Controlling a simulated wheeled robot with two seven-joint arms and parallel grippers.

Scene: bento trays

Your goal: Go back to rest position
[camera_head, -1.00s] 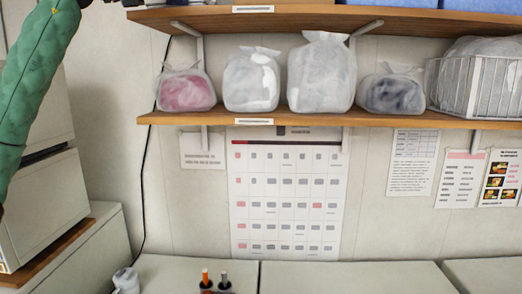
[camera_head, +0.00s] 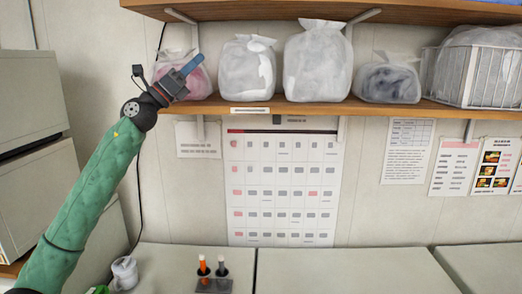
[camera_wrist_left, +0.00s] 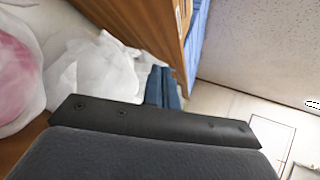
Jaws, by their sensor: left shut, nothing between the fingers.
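My left gripper (camera_head: 190,65) is raised in front of the left end of the wall shelf, at the height of the bags on it. Its blue fingers are together and hold nothing. In the left wrist view the fingers (camera_wrist_left: 162,87) show side by side beyond the dark gripper body. The green sleeve of my left arm (camera_head: 85,205) rises from the lower left. My right gripper is out of view.
The wooden shelf (camera_head: 300,109) holds several plastic bags and a wire basket (camera_head: 490,78). A calendar (camera_head: 280,190) hangs below. A white machine (camera_head: 30,110) stands left.

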